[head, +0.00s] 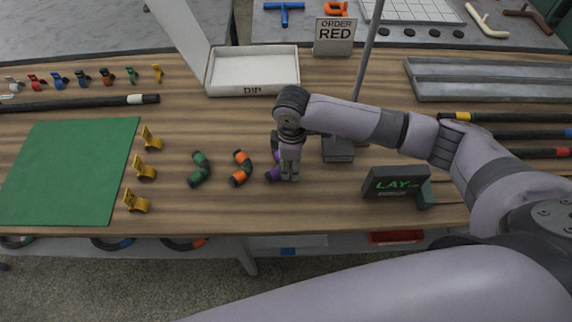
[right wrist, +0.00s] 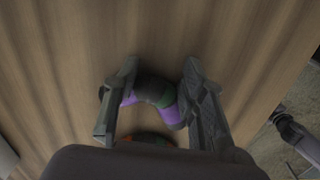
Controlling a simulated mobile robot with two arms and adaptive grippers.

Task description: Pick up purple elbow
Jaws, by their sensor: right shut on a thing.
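The purple elbow (head: 273,173) lies on the wooden table, partly hidden behind my right gripper (head: 289,177) in the head view. In the right wrist view the purple elbow (right wrist: 168,112) has purple and dark sections and sits between the two fingers of my right gripper (right wrist: 160,100). The right gripper is shut on it, low at the table surface. An orange elbow (head: 241,168) and a green elbow (head: 199,169) lie to the left of it, apart from each other. My left gripper is not in view.
A black LAY sign box (head: 396,182) stands to the right. A pole on a dark base (head: 338,150) rises just behind the gripper. The front table edge is close.

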